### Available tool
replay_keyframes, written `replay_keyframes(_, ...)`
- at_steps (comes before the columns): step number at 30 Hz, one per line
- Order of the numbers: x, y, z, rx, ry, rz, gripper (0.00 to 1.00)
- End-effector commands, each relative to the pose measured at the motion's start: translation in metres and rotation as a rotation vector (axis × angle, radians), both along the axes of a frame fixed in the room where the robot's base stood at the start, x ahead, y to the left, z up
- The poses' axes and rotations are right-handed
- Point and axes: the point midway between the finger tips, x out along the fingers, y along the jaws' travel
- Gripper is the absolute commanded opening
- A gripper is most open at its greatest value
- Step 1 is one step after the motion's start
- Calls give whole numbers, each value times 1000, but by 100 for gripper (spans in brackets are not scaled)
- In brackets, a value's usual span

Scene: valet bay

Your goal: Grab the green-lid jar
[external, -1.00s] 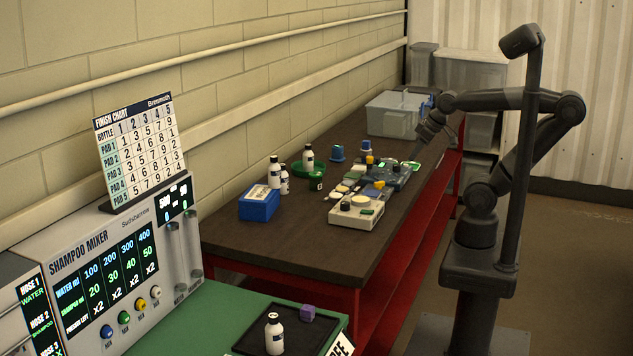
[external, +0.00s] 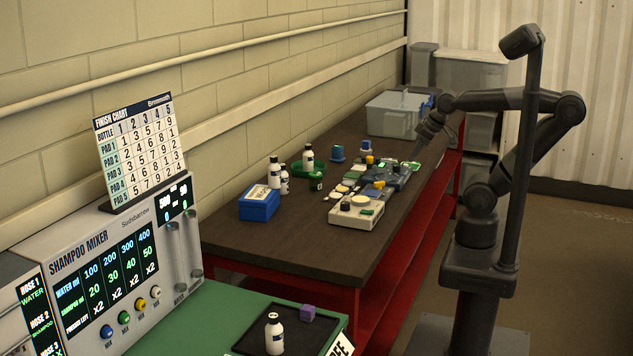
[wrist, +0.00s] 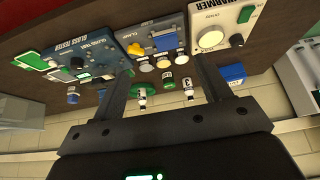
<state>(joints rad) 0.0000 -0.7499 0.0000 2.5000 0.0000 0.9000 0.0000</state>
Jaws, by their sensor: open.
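A small dark green jar (external: 316,180) with a pale label stands on the dark bench beside a round green tray (external: 297,168); it looks like the green-lid jar, though its lid is too small to make out clearly. It also seems to show in the wrist view (wrist: 168,82), between my two fingers in the picture. My gripper (external: 415,152) is at the far part of the bench, above the devices and well apart from the jar. In the wrist view, my gripper (wrist: 163,68) has its fingers wide apart with nothing held.
White bottles (external: 308,157) stand on and near the tray, close to a blue box (external: 259,203). The warmer (external: 356,211) and gloss tester (wrist: 80,60) line the bench's front edge. Blue-capped items (external: 338,153) stand behind them.

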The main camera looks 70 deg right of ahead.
Motion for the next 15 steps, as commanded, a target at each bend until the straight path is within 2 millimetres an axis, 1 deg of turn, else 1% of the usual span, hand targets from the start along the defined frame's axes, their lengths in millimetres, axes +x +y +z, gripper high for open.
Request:
replay_keyframes(2, 2, 0, 1, 0, 1, 0, 70)
replay_keyframes(4, 8, 0, 3, -2, 3, 0, 70)
replay_keyframes(7, 26, -1, 8, -6, 12, 1, 70)
replay_keyframes(11, 63, -2, 15, -13, 25, 5, 70)
replay_keyframes(15, 107, -4, 19, -19, 37, 10, 70)
